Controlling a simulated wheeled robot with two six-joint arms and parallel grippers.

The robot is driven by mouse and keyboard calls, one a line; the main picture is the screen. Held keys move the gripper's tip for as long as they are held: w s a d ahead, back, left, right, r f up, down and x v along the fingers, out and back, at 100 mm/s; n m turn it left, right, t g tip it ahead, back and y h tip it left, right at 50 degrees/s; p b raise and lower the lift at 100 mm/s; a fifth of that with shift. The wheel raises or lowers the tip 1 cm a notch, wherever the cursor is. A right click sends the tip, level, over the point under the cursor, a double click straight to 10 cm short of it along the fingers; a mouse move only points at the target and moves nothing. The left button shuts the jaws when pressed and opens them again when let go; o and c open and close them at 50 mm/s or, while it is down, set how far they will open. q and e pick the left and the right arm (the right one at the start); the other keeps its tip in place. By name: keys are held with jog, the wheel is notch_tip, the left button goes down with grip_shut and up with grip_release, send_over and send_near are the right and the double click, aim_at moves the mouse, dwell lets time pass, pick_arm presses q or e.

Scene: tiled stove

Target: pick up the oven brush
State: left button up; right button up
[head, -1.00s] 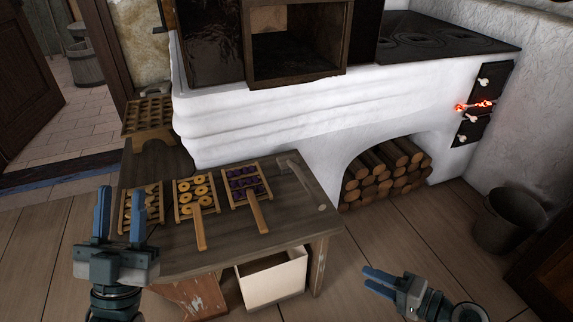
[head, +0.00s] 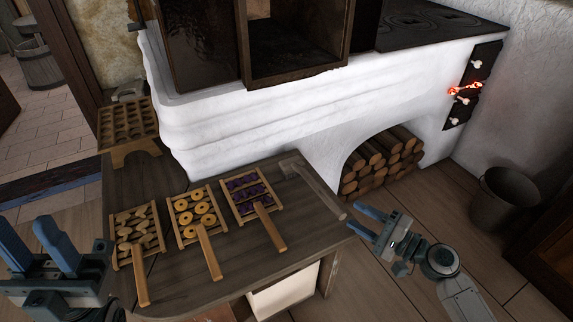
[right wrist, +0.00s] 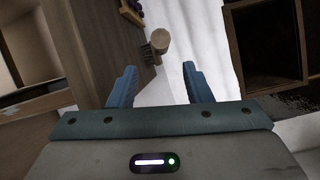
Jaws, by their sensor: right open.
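The oven brush (head: 322,190) lies on the right end of the wooden table (head: 230,270), its crosspiece head toward the stove and its handle toward the table's right edge. My right gripper (head: 354,217) is open and empty, close to the handle's end at that edge. In the right wrist view, a round pale wooden end, apparently the brush handle (right wrist: 159,41), shows just ahead of the open right gripper (right wrist: 159,67). I cannot tell whether they touch. My left gripper (head: 24,230) is open and empty at the far left, beside the table.
Trays of pear pieces (head: 138,232), fruit rings (head: 195,214) and dark plums (head: 246,192) lie left of the brush. An empty-looking slotted tray (head: 128,123) is at the back left. The white stove (head: 260,115) stands behind. A bucket (head: 500,200) is on the floor at right.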

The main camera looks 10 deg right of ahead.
jog(key=x, duration=0.3)
jog(key=shift+w+a, duration=0.2)
jog(key=shift+w, duration=0.05)
jog(key=shift+w+d+x, duration=0.1)
jog(key=shift+x, duration=1.25)
jog(key=shift+w+d+x, duration=0.1)
jog(key=shift+x, duration=1.25)
jog(key=shift+c, duration=0.5)
jog(key=shift+r, duration=0.1)
grip_shut()
